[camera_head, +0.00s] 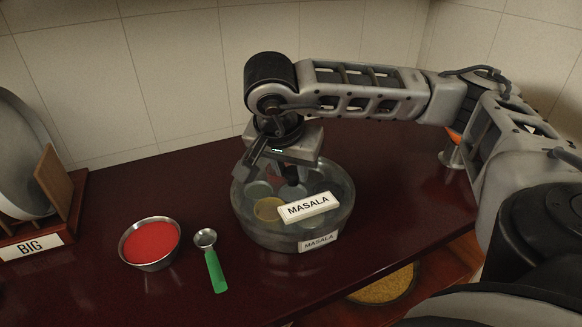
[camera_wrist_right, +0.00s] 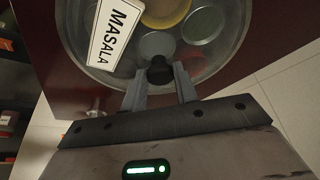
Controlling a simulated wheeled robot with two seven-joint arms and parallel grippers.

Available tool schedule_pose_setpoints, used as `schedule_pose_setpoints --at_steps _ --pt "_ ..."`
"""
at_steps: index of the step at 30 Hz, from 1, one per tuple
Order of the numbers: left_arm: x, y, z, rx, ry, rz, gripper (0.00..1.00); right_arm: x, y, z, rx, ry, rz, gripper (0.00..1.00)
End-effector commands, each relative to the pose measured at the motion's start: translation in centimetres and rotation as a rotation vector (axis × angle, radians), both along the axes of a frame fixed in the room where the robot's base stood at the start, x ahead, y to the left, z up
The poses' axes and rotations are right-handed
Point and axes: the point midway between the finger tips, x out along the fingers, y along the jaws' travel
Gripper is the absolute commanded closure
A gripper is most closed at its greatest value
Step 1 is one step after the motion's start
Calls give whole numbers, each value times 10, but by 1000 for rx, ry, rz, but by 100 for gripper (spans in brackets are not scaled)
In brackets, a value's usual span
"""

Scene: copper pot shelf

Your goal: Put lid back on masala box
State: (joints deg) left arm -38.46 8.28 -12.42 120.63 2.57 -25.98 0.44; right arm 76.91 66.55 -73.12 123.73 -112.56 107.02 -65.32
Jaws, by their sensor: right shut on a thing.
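The masala box (camera_head: 268,238) is a round, greyish clear container with a MASALA label on its front wall, standing on the dark red counter. Its clear lid (camera_head: 308,206) carries another MASALA label and lies over the box opening; I cannot tell whether it is fully seated. Small round tins show through it. My right gripper (camera_head: 290,178) points down over the box and is shut on the lid's black knob (camera_wrist_right: 160,70). The lid's label also shows in the right wrist view (camera_wrist_right: 117,33). My left gripper is not in view.
Left of the box are a steel bowl of red powder (camera_head: 150,242) and a green-handled spoon (camera_head: 212,264). A steel cup (camera_head: 451,157) stands behind my right arm. A yellow-filled container (camera_head: 385,287) sits below the counter edge.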

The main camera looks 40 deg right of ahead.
Motion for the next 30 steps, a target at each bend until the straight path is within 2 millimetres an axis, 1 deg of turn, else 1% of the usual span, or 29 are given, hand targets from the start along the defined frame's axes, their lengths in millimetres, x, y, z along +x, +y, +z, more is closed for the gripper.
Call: schedule_pose_setpoints --at_steps 1,12,13,15,24,30 --pt "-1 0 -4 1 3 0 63 -2 1 -8 3 16 3 100" --pt "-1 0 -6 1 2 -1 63 -3 2 -10 5 20 6 100" --pt "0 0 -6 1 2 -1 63 -3 2 -10 5 20 6 63" --pt "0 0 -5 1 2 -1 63 -3 2 -9 4 18 6 45" --pt "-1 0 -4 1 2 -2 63 -2 1 -6 2 11 3 45" --pt "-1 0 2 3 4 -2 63 -1 1 6 1 8 3 45"
